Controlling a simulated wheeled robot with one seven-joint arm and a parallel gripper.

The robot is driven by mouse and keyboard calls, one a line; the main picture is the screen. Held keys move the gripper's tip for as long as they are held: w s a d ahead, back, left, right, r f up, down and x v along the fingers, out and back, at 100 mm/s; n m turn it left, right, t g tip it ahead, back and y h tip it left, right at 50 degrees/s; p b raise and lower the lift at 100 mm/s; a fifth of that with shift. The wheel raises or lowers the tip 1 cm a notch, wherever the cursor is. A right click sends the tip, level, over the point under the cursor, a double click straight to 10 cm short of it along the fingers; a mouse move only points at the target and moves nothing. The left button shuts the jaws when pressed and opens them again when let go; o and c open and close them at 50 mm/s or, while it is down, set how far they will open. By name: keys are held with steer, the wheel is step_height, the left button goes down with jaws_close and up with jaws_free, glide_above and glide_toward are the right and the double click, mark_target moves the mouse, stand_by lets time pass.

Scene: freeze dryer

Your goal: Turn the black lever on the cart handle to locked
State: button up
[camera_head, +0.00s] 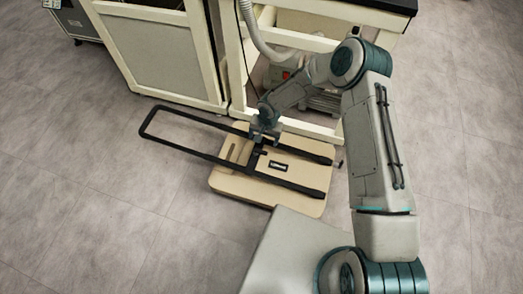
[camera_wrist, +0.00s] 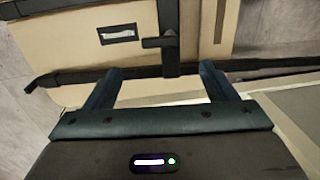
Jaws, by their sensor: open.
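The cart (camera_head: 232,183) is a low beige platform on the floor with a black U-shaped handle (camera_head: 185,151) lying over it and reaching out to the left. A black bar (camera_wrist: 168,15) crosses between the handle's rails in the wrist view. A short black lever (camera_wrist: 155,42) sticks out to the left from this bar. My gripper (camera_head: 264,136) is over the handle near the crossbar. In the wrist view my gripper (camera_wrist: 160,84) has its two fingers wide apart with nothing between them. The lever lies just beyond the fingertips, apart from them.
A white-framed bench (camera_head: 238,70) with a grey hose (camera_head: 250,30) and equipment on its lower shelf stands right behind the cart. A cream cabinet (camera_head: 160,50) stands to the left. The grey floor (camera_head: 70,190) left and in front is clear.

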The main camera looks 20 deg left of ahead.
mark_target(261, 151)
steer(key=f, duration=0.3)
steer(key=f+b, duration=0.1)
steer(key=f, duration=0.2)
steer(key=a+f+b, duration=0.1)
steer(key=f, duration=0.3)
steer(key=shift+f, duration=0.1)
steer(key=c, duration=1)
